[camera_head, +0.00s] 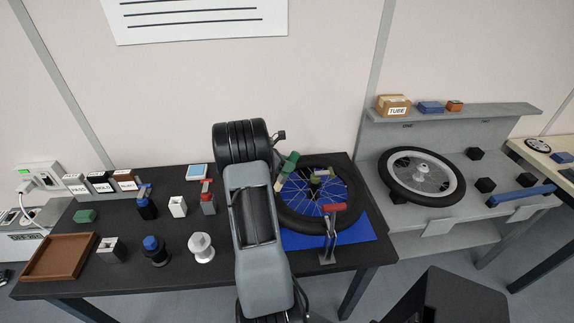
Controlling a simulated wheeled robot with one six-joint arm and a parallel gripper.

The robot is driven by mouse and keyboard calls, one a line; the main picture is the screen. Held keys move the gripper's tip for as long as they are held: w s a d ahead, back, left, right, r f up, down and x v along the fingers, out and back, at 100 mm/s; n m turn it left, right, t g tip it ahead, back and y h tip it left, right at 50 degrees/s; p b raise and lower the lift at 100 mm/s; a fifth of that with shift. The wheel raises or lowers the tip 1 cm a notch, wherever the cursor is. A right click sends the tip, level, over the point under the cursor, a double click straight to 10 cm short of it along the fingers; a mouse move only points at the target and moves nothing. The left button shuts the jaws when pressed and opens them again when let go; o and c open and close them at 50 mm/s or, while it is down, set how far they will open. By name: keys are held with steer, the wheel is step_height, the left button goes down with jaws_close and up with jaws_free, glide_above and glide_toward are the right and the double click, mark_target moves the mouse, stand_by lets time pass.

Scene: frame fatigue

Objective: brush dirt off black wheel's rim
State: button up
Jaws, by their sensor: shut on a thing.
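A wheel with a black tyre and pale spokes (349,210) lies flat on a blue mat (372,229) on the dark table's right part. My arm crosses in front of its left side. My gripper (281,170) is mostly hidden by my arm, at the wheel's upper left edge. It is shut on a green, stick-like thing (290,163), which looks like the brush's handle. The bristles are not visible, and I cannot tell whether they touch the rim. Dirt on the rim is too small to make out.
A red-topped stand (335,208) rises at the wheel's front. A second, grey-rimmed wheel (443,178) lies on the grey bench at right. Left of my arm stand a white spool (202,247), a blue-topped black jar (154,250), small holders and a brown tray (60,257).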

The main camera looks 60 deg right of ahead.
steer(key=shift+w+d, duration=0.3)
steer(key=shift+d, duration=0.2)
steer(key=shift+s+a, duration=0.6)
steer(key=shift+a, duration=0.3)
steer(key=shift+w+d, duration=0.6)
steer(key=shift+d, duration=0.3)
steer(key=shift+s+a, duration=0.6)
steer(key=shift+a, duration=0.3)
steer(key=shift+w+d+p, duration=0.35)
steer(key=shift+w+d, duration=0.25)
steer(key=shift+d, duration=0.3)
steer(key=shift+r, duration=0.1)
steer(key=shift+r+p, duration=2.3)
steer(key=shift+r, duration=0.6)
steer(key=shift+r, duration=0.1)
steer(key=shift+a+r+p, duration=0.1)
steer(key=shift+r+p, duration=1)
steer(key=shift+r, duration=0.3)
